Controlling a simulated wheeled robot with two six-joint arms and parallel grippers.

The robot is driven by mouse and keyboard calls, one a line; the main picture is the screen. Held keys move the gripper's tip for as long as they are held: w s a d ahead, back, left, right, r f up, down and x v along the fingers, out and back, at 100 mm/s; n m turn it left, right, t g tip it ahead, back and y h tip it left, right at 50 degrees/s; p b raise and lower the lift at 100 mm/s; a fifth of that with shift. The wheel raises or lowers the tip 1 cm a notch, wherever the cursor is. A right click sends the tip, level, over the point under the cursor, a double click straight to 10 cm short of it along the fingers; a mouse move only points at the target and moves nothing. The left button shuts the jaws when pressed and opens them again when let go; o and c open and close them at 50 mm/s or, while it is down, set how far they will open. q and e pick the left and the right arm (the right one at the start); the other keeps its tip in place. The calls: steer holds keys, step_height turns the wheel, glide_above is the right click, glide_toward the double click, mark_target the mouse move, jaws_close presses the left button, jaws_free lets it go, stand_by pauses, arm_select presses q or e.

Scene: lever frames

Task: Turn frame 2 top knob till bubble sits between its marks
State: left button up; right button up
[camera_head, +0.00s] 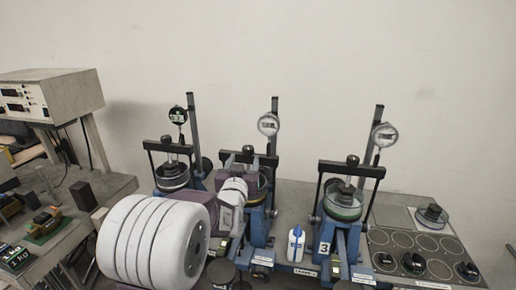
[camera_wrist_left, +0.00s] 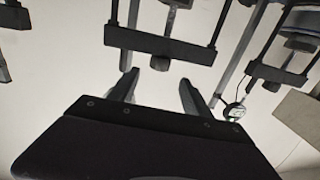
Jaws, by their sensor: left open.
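Frame 2 (camera_head: 257,228) is the middle blue stand of three, partly hidden behind my left arm. Its top knob (camera_head: 248,149) sits above a dark crossbar. In the left wrist view, which looks upside down, the knob (camera_wrist_left: 160,62) hangs below the crossbar (camera_wrist_left: 160,42). My left gripper (camera_head: 243,164) is in front of frame 2's upper part. Its two fingers (camera_wrist_left: 158,90) are open and empty, spread to either side of the knob's line and seemingly short of it. I cannot make out the bubble or its marks. My right gripper is not in view.
Frame 1 (camera_head: 172,172) stands left and frame 3 (camera_head: 341,204) right, with dial gauges on posts nearby. A panel with dark knobs (camera_head: 414,262) is at right. A cluttered bench (camera_head: 120,184) is at left.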

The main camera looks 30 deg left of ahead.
mark_target(247, 151)
arm_select(q)
steer(key=p+x, duration=0.3)
steer(key=x, duration=0.6)
steer(key=shift+s, duration=0.1)
